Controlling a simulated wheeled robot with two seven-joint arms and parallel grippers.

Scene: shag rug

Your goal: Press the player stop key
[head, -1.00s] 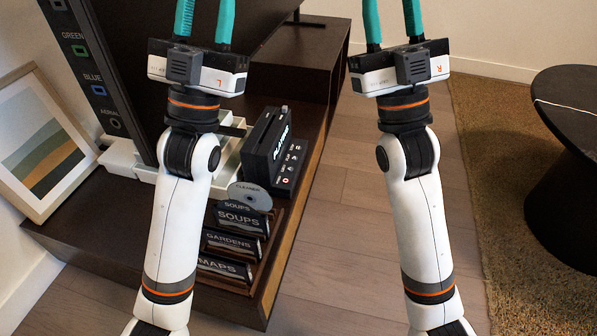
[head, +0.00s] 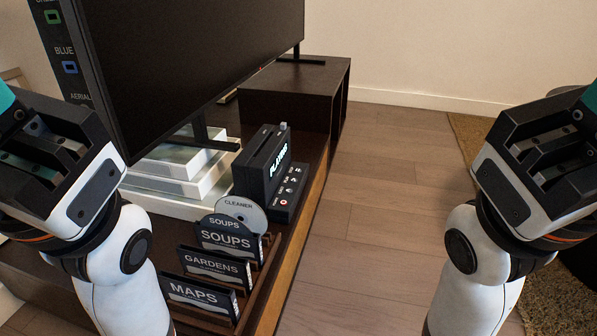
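The player (head: 263,165) is a dark upright box with PLAYER in white letters, standing on the dark low cabinet (head: 306,202). A low key panel (head: 290,192) runs along its right side, with a row of small keys bearing white marks and a red ring on the nearest one. The key labels are too small to read surely, so I cannot tell which is stop. My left gripper (head: 50,150) is at the left edge and my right gripper (head: 540,150) at the right edge.
A silver CLEANER disc (head: 238,208) and files labelled SOUPS (head: 226,239), GARDENS (head: 213,266) and MAPS (head: 192,293) stand in front of the player. Pale stacked boxes (head: 180,170) lie to its left, under the large screen (head: 200,65). The wooden floor (head: 385,190) to the right is clear.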

